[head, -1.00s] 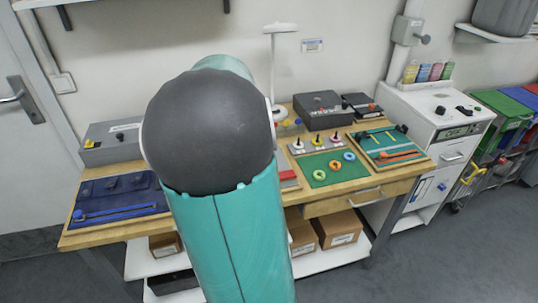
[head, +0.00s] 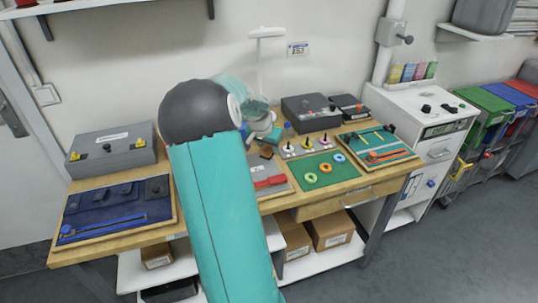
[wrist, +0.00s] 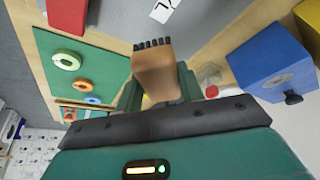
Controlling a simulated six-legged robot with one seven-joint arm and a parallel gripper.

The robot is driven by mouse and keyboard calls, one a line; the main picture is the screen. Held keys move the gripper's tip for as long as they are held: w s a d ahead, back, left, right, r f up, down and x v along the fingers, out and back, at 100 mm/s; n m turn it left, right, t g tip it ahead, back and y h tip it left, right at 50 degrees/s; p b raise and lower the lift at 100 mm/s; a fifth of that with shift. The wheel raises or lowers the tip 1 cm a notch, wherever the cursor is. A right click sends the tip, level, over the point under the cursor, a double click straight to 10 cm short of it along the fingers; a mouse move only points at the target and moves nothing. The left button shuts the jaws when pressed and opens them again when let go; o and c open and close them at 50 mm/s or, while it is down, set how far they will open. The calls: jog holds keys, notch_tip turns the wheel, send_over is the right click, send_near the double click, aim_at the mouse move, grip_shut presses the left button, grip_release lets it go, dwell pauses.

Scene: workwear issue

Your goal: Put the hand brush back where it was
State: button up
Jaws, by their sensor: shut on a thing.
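The hand brush (wrist: 158,72) shows in the wrist view as a brown block with a row of short black bristles at its far end. My gripper (wrist: 160,88) is shut on it, with a teal finger on each side. In the head view the brown brush (head: 266,153) is small and partly hidden, just below my gripper (head: 268,137), over the middle of the workbench (head: 225,222). A grey board (head: 262,166) with a number label and a red item lies close by. I cannot tell whether the brush touches anything beneath it.
A green mat (head: 325,185) with coloured rings lies to the right, below several knobs on bases. A blue box (wrist: 262,58) with a black knob stands close right of my gripper in the wrist view. A blue tool tray (head: 115,208) and a grey case (head: 112,150) are left.

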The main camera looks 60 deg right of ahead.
aim_at(269, 162)
jog(key=shift+d+f, duration=0.45)
jog(key=shift+f, duration=0.1)
jog(key=shift+d+f, duration=0.1)
jog(key=shift+f, duration=1.5)
jog(key=shift+w, duration=0.1)
jog(key=shift+f, duration=0.15)
jog(key=o, duration=0.9)
